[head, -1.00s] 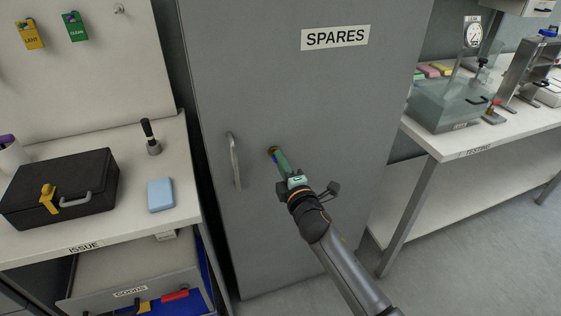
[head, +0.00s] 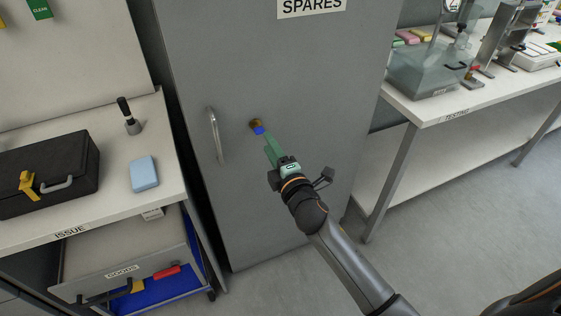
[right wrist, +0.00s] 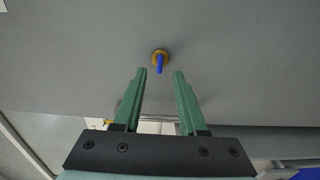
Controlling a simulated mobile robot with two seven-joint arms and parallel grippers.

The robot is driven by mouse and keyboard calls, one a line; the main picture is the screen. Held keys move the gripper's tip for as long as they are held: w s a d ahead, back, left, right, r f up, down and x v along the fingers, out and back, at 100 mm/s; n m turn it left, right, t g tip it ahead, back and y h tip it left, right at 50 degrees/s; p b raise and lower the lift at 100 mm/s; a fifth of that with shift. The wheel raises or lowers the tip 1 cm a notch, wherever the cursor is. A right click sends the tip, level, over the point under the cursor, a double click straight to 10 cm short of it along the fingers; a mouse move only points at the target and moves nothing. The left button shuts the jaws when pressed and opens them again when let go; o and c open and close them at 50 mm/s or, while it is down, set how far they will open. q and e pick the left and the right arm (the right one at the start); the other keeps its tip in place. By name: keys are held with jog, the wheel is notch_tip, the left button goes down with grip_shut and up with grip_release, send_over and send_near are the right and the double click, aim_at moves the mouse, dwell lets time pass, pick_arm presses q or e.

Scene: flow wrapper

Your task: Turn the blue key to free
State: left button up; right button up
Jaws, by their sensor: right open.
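The blue key (head: 258,131) sits in a round brass lock (head: 255,124) on the grey cabinet door, right of the door handle. In the right wrist view the blue key (right wrist: 160,65) points downward, slightly slanted, from the brass lock (right wrist: 160,54). My right gripper (head: 268,143) is open, its green fingers just short of the key. In the right wrist view the fingertips of the right gripper (right wrist: 160,72) stand apart, with the key showing between and beyond them. Nothing is between the fingers. My left gripper is not in view.
The grey SPARES cabinet (head: 290,60) has a vertical metal handle (head: 215,136). Left is the ISSUE bench (head: 110,210) with a black case (head: 45,170), a stamp (head: 129,118) and a blue block (head: 144,174). The GOODS drawer (head: 125,270) sticks out below. The TESTING bench (head: 440,115) stands right.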

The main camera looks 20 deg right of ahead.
jog(key=s, duration=0.7)
jog(key=shift+d, duration=0.1)
jog(key=s+a+f+m+g+y+p, duration=0.1)
jog(key=s+f+m+g+p, duration=0.3)
jog(key=s+f+m, duration=0.3)
jog(key=s+a+f+m+g+p, duration=0.1)
jog(key=s+f+m+g+p, duration=0.4)
jog(key=s, duration=0.9)
notch_tip(320, 180, down, 3)
jog(key=m, duration=0.4)
jog(key=shift+s+y, duration=0.4)
jog(key=shift+r, duration=0.1)
